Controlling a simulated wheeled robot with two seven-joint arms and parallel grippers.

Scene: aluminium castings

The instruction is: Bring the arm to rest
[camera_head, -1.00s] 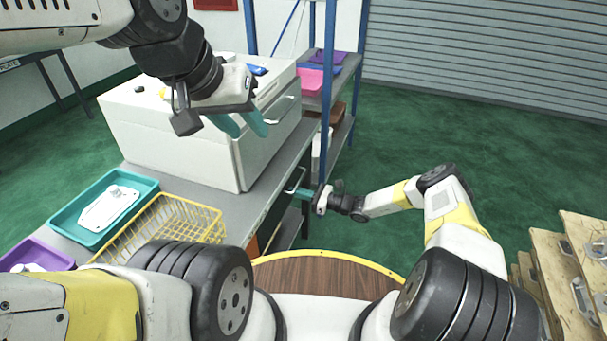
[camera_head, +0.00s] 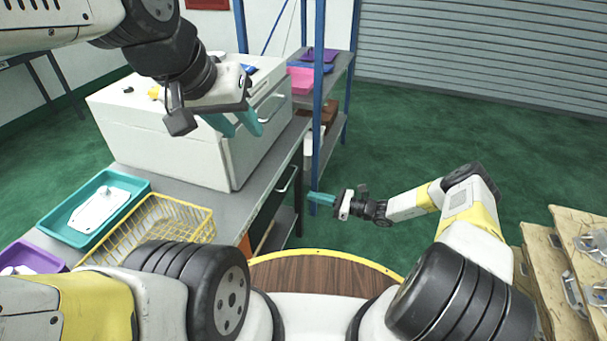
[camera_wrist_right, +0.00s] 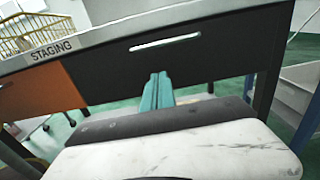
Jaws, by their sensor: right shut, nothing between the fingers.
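My right gripper (camera_head: 322,199) is shut and empty, held in the air to the right of the bench in the head view. In the right wrist view its teal fingers (camera_wrist_right: 157,92) are together, with a gap to the black drawer front (camera_wrist_right: 190,50) and its pale handle. My left gripper (camera_head: 240,124) hangs in front of the white cabinet at the upper left. Its two teal fingers stand apart with nothing visible between them.
A grey bench (camera_head: 222,205) carries the white cabinet (camera_head: 150,140), a teal tray (camera_head: 75,236) with a pale casting, a yellow wire basket (camera_head: 190,212) and a purple tray (camera_head: 40,258). A blue-post shelf (camera_head: 318,110) stands behind. Wooden boards with castings (camera_head: 570,275) are at right. Green floor (camera_head: 440,130) is open.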

